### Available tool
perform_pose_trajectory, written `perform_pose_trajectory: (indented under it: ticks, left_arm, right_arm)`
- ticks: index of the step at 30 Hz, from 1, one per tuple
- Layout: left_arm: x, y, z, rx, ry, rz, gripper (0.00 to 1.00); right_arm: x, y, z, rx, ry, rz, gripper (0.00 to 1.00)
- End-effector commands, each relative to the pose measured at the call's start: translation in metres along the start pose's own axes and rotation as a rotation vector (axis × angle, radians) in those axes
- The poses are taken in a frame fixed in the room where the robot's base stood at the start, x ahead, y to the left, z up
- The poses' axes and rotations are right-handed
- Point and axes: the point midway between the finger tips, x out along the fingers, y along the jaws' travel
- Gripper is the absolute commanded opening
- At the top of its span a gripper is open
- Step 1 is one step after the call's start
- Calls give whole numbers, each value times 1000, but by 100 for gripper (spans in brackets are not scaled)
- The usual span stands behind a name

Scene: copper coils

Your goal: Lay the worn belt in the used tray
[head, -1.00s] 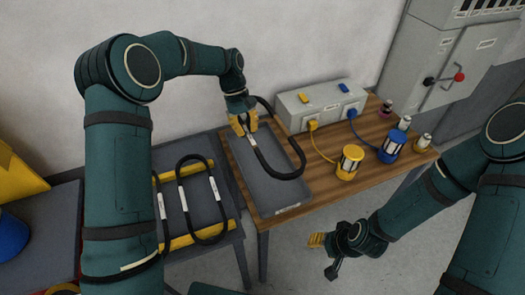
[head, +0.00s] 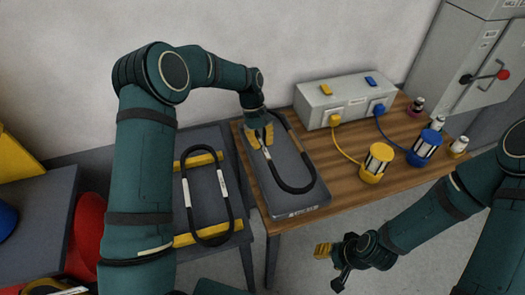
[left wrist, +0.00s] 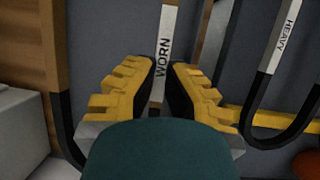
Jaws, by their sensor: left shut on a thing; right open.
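The worn belt (head: 296,189) is a black loop with a white label, which reads WORN in the left wrist view (left wrist: 166,45). My left gripper (head: 262,141) is shut on one side of this belt, at the label. The belt is over the grey used tray (head: 300,208) on the wooden table, its loop within the tray's outline. I cannot tell whether the belt touches the tray floor. My right gripper (head: 323,251) is open and empty, out over the floor in front of the table.
Another black belt (head: 184,200) lies on yellow bars on the grey stand to the left; a HEAVY label shows in the left wrist view (left wrist: 284,35). A grey socket box (head: 345,100) stands behind the tray. Yellow (head: 376,163) and blue (head: 424,148) corded lamps stand to the right.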

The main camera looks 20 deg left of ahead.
Motion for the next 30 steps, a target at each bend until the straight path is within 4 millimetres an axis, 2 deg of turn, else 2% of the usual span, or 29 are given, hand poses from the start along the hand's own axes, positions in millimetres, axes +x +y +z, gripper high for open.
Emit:
perform_pose_trajectory:
  ticks: [8, 30]
  left_arm:
    - [31, -3, -12, 0, -2, 0, 0]
    - [43, -3, -18, 1, 1, 0, 0]
  right_arm:
    - [5, 2, 2, -1, -3, 0, 47]
    - [10, 4, 1, -2, 0, 0, 47]
